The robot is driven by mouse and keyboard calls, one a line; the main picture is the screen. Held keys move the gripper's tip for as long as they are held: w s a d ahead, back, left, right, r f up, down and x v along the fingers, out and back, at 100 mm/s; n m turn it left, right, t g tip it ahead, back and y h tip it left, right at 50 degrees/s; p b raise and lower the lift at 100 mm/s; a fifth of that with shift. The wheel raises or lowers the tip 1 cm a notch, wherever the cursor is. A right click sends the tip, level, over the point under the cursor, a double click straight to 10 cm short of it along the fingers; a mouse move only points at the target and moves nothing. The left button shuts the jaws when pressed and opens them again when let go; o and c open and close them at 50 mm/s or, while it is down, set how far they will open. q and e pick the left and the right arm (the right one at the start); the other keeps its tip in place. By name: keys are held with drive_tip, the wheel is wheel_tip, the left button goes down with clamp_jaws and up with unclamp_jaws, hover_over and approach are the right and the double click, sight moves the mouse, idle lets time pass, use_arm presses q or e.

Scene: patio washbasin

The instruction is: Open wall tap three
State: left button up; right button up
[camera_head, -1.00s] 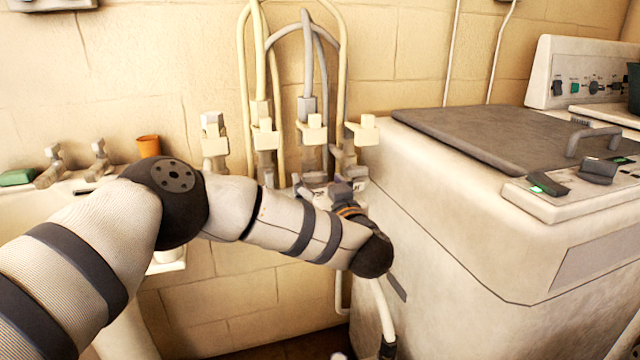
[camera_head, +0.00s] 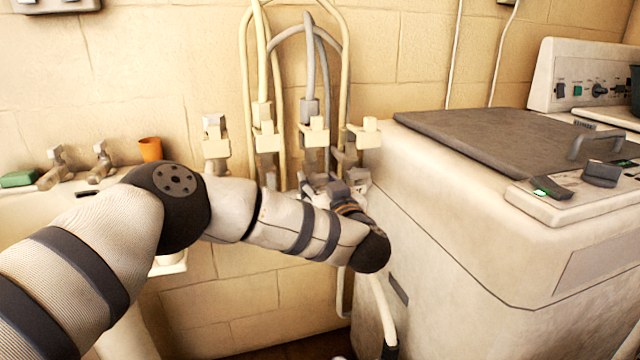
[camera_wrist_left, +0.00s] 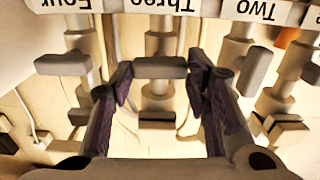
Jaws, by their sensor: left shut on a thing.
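Wall tap three (camera_head: 315,135) stands third from the left in the row of wall taps in the head view. In the left wrist view, its crossbar handle (camera_wrist_left: 157,67) lies between the fingers of my left gripper (camera_wrist_left: 160,76), under the upside-down "Three" label (camera_wrist_left: 160,6). The fingers are shut on the two ends of the bar, which runs across the picture. In the head view the left gripper (camera_head: 322,183) is low in front of taps three and four, partly hidden by my wrist. My right gripper is not in view.
Tap two (camera_wrist_left: 235,55) and tap four (camera_wrist_left: 66,65) stand close on both sides. Hoses (camera_head: 345,80) loop above the taps. A top-lid washing machine (camera_head: 450,210) stands close on the right. An orange cup (camera_head: 150,149) and a basin are on the left.

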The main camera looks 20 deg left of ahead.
use_arm(q)
drive_tip(key=n, duration=0.3)
drive_tip(key=shift+n+p, duration=0.3)
drive_tip(key=shift+n, duration=0.1)
drive_tip(key=n, duration=0.4)
drive_tip(key=shift+n, duration=0.3)
drive_tip(key=n, duration=0.4)
drive_tip(key=shift+s+f+p, duration=0.1)
drive_tip(key=shift+f+p, duration=0.05)
drive_tip(key=shift+p, duration=0.15)
drive_tip(key=shift+n, duration=2.4)
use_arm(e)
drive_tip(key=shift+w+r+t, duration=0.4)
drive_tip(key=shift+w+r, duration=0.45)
use_arm(q)
drive_tip(key=o, duration=1.2)
drive_tip(key=shift+c, duration=0.2)
